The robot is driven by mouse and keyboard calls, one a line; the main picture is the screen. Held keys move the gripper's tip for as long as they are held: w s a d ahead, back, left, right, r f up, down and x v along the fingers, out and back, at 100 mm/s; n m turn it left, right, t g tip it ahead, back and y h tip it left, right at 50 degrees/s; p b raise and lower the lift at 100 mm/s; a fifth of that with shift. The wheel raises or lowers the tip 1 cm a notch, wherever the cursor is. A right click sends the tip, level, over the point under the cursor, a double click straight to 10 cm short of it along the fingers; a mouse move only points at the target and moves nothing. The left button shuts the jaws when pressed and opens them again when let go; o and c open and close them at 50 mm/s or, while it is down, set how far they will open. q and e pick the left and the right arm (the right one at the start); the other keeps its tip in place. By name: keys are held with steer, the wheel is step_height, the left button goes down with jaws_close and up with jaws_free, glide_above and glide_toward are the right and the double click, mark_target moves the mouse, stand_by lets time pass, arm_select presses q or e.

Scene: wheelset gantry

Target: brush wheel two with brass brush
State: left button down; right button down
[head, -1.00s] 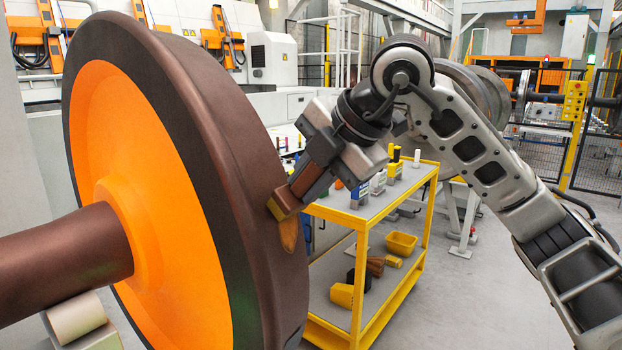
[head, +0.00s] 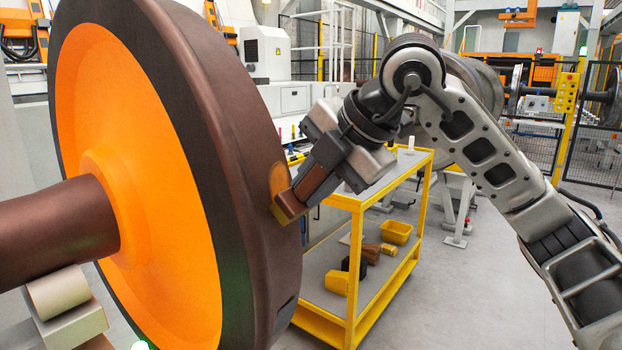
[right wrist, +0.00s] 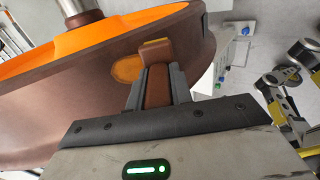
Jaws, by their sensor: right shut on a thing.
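The large wheel (head: 140,190) has an orange face and a dark brown tread, and fills the left of the head view. It also shows in the right wrist view (right wrist: 60,95). My right gripper (head: 304,192) is shut on the brass brush (head: 289,207), which has a brown handle and a yellowish bristle end. The bristles appear to be against the tread. An orange-tan patch (head: 280,178) shows on the tread beside the brush; it also shows in the right wrist view (right wrist: 128,68), left of the brush (right wrist: 157,75). My left gripper is out of view.
A yellow trolley (head: 353,270) stands behind the brush, with a yellow bin (head: 397,232) and other items on its lower shelf. A brown axle (head: 60,225) extends left from the wheel above a pale support (head: 65,300).

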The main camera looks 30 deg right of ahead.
steer(key=shift+s+f, duration=0.1)
steer(key=shift+f, duration=0.05)
steer(key=shift+w+a+r+p, duration=0.1)
steer(key=shift+r+p, duration=0.5)
steer(key=shift+w+a+r+p, duration=0.1)
steer(key=shift+r+p, duration=0.5)
steer(key=r+p, duration=0.1)
steer(key=w+r+p, duration=0.1)
steer(key=r+p, duration=0.3)
steer(key=shift+w+a+r, duration=0.15)
steer(key=shift+w+a, duration=0.15)
steer(key=shift+w, duration=0.15)
steer(key=f+b, duration=0.1)
steer(key=f, duration=0.1)
steer(key=s+f+b, duration=0.1)
steer(key=f+b, duration=0.1)
steer(key=shift+s+d+f+b, duration=0.1)
steer(key=shift+d+f+b, duration=0.1)
steer(key=shift+b, duration=0.1)
steer(key=f+b, duration=0.3)
steer(key=shift+s+d+f, duration=0.1)
steer(key=shift+s+d, duration=0.05)
steer(key=shift+s, duration=0.15)
steer(key=shift+s+d+b, duration=0.1)
steer(key=shift+s+b, duration=0.05)
steer(key=shift+b, duration=0.15)
